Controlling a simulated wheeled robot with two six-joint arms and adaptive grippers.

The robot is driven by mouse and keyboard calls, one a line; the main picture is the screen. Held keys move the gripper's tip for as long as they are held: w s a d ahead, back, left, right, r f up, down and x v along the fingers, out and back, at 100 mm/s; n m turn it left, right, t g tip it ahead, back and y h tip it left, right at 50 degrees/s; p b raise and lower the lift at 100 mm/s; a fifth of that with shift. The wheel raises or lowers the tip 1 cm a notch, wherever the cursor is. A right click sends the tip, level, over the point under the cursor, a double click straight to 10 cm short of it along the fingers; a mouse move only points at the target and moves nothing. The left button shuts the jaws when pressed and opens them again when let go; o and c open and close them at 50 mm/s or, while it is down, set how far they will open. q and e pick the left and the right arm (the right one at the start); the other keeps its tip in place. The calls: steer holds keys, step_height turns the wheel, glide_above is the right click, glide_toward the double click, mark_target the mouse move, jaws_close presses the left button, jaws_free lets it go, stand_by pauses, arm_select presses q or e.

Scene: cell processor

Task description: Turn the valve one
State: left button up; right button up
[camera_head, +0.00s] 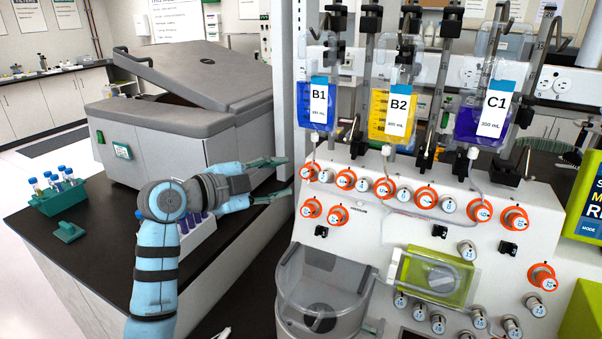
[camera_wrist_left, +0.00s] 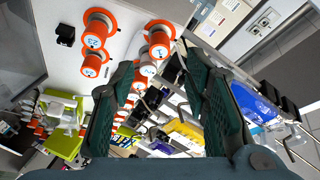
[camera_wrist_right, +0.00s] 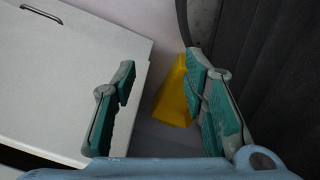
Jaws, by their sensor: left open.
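The cell processor's white front panel carries several grey knob valves with orange collars. The leftmost valve of the upper row (camera_head: 309,171) is under the B1 bag; its number is too small to read for sure. My left gripper (camera_head: 279,178) is open and empty, just left of that valve, its fingers pointing at it. In the left wrist view the valve (camera_wrist_left: 159,40) shows between and beyond the spread fingertips (camera_wrist_left: 160,62), apart from them. My right gripper (camera_wrist_right: 160,100) is open and empty in the right wrist view, and is outside the head view.
Two more orange-collared valves (camera_head: 324,212) sit just below. Blue B1 (camera_head: 318,105), yellow B2 (camera_head: 393,115) and purple C1 (camera_head: 485,120) bags hang above, with tubing running down. A grey centrifuge (camera_head: 190,105) and teal tube rack (camera_head: 58,198) stand left. A yellow object (camera_wrist_right: 174,95) shows near my right gripper.

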mark_target(304, 173)
arm_select(q)
steer(key=x, duration=0.7)
steer(key=shift+w+d, duration=0.1)
steer(key=shift+d, duration=0.05)
steer(key=shift+c, duration=0.6)
